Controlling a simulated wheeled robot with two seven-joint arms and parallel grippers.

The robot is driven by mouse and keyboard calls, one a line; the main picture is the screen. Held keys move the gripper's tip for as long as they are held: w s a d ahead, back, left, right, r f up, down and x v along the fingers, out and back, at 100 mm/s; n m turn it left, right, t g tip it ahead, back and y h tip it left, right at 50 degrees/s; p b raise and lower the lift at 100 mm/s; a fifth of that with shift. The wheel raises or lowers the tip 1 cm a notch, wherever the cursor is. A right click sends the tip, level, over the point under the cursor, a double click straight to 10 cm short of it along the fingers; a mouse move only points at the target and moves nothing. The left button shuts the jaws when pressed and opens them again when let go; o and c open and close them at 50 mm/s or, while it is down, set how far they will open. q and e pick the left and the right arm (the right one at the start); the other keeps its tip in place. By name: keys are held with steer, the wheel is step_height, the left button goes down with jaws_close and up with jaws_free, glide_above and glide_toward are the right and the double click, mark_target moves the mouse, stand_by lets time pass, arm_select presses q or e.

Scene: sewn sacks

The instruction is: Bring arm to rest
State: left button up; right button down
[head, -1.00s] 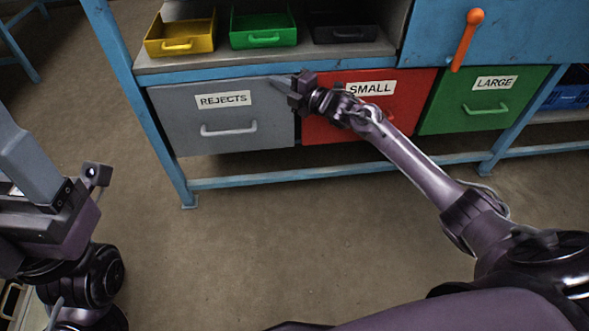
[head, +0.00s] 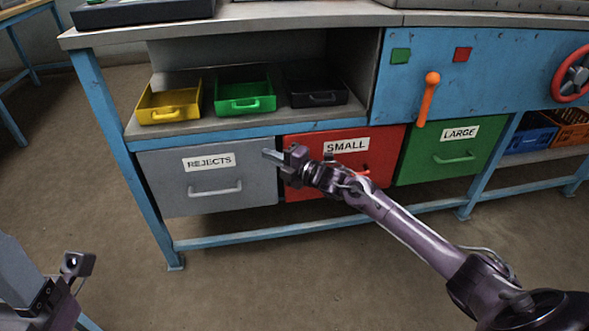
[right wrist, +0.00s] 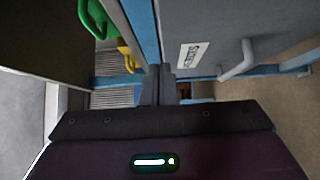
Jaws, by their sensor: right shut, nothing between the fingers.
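My right gripper (head: 271,156) reaches across from the right in the head view. It is shut and empty, in front of the line between the grey REJECTS drawer (head: 205,190) and the red SMALL drawer (head: 300,145). In the right wrist view its closed fingers (right wrist: 158,85) point along the grey drawer front (right wrist: 205,25). The arm hides part of the red drawer and its handle. Part of my left arm shows at the lower left of the head view, but its fingertips are not in view.
The blue-framed bench (head: 110,140) holds yellow (head: 170,112), green (head: 245,104) and black (head: 316,98) trays above the drawers. The green LARGE drawer (head: 425,170) is shut. An orange lever (head: 427,98) and a red wheel (head: 560,90) are to the right. The floor (head: 250,285) in front is clear.

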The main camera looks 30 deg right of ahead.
steer(key=p+v, duration=0.2)
steer(key=v, duration=0.5)
